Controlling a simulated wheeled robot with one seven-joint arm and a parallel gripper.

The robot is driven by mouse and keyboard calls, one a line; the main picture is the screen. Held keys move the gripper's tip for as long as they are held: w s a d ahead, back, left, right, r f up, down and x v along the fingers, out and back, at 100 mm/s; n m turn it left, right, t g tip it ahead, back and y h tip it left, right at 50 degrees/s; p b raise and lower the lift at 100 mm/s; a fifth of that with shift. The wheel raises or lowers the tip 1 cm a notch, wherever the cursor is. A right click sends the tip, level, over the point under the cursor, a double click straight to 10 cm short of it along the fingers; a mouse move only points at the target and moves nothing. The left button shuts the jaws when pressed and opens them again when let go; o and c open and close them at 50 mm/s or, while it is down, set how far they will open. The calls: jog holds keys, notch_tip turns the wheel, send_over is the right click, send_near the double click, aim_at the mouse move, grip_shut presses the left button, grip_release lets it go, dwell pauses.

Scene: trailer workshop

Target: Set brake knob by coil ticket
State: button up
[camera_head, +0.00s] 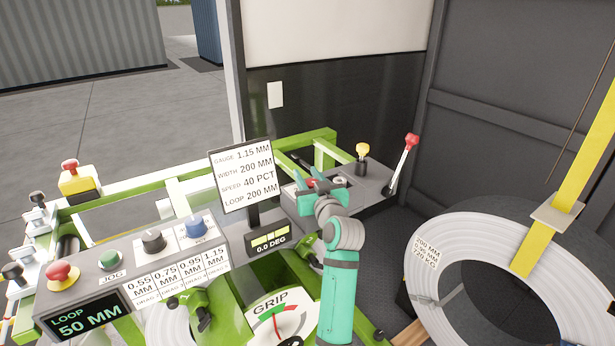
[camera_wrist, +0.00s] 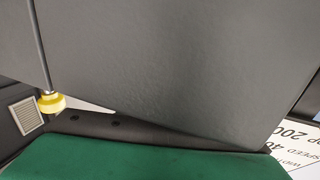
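A black knob (camera_head: 153,240) and a blue knob (camera_head: 197,229) stand on the grey panel at lower left; I cannot tell which is the brake knob. A white strip (camera_head: 178,278) below them reads 0.55, 0.75, 0.95 and 1.15 MM, with small DRAG lines. The coil ticket (camera_head: 426,256) is on the big steel coil (camera_head: 465,235) at right and seems to read 200 MM, 0.95 MM and a blurred weight. My teal gripper (camera_head: 322,186) is over the right-hand console, right of both knobs and apart from them. Its finger gap is unclear.
A sign (camera_head: 242,174) reads gauge 1.15 MM, width 200 MM, speed 40 PCT, loop 200 MM. It stands between my gripper and the knobs. A small display (camera_head: 269,244) reads 0.0 DEG. A red-tipped lever (camera_head: 403,160) and a yellow knob (camera_head: 362,150) are right of my gripper.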

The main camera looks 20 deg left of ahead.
jog(key=shift+y, duration=0.3)
jog(key=shift+s+n+g+y, duration=0.1)
jog(key=shift+n+g+y, duration=0.8)
jog(key=shift+n+g, duration=0.15)
jog(key=n+g+y, duration=0.1)
jog(key=g, duration=0.1)
jog(key=s+a+n+g+y, duration=0.1)
jog(key=n+g, duration=0.1)
jog(key=shift+y, duration=0.4)
jog(key=shift+s+a+n+g+y, duration=0.1)
jog(key=shift+s+n+g+y, duration=0.15)
jog(key=shift+n+g, duration=0.5)
jog(key=shift+s+n+g+y, duration=0.2)
jog(key=shift+n+g+y, duration=0.25)
jog(key=shift+g, duration=0.65)
jog(key=shift+s+a+n+g+y, duration=0.1)
jog(key=shift+s+n+g+y, duration=0.1)
jog(key=shift+n+g, duration=0.6)
jog(key=shift+s, duration=0.1)
jog(key=o, duration=1)
jog(key=shift+o, duration=0.2)
jog(key=d, duration=0.3)
jog(key=s+d, duration=0.1)
jog(key=d, duration=0.6)
jog(key=shift+s+d, duration=0.25)
jog(key=shift+d, duration=0.1)
